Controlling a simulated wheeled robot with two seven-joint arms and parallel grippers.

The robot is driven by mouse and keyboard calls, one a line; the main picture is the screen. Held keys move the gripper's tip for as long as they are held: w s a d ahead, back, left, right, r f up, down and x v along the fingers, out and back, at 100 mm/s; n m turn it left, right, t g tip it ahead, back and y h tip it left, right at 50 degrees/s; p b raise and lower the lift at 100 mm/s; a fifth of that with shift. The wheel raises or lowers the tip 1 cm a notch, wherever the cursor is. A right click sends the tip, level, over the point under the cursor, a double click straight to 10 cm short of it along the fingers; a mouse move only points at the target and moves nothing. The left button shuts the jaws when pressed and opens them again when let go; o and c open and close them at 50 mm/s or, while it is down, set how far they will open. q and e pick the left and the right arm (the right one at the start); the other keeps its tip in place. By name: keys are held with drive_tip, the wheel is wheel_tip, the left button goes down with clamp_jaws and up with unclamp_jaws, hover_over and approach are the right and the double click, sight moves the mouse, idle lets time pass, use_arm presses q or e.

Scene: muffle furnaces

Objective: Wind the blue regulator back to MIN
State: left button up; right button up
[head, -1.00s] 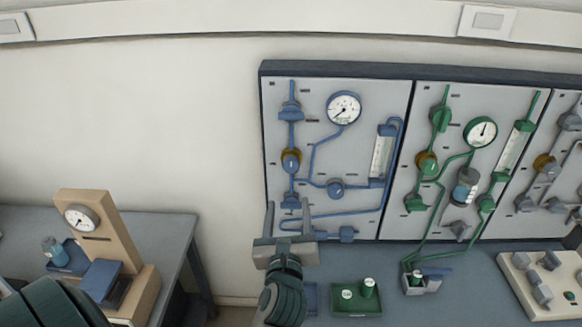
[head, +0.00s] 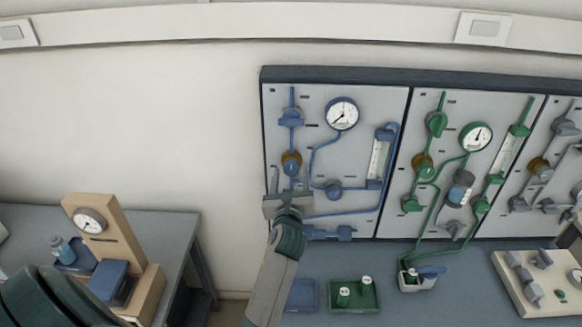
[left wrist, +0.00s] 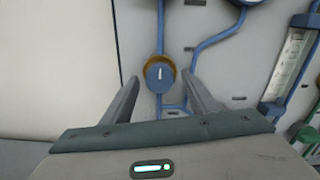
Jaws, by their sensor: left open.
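The blue regulator (head: 291,166) is a round blue knob on a brass-coloured body, on the left, blue-piped panel. In the left wrist view the knob (left wrist: 159,74) faces me, its white mark roughly upright. My left gripper (head: 289,180) is open and empty, pointing up at the panel just below the knob in the head view. In the left wrist view its fingers (left wrist: 161,84) stand on either side of the knob, with visible gaps; I cannot tell the remaining depth. Any MIN lettering is too small to read. My right gripper is not in view.
A round gauge (head: 342,113), a blue valve (head: 334,190) and a flow tube (head: 378,160) share the blue panel. The green-piped panel (head: 405,145) is to the right. Below are a green tray (head: 354,308) and a blue tray (head: 302,295). Bare wall lies left of the panel.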

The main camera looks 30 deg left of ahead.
use_arm(q)
drive_tip(key=shift+x, duration=1.05)
drive_tip(key=shift+c, duration=0.6)
drive_tip(key=c, duration=0.9)
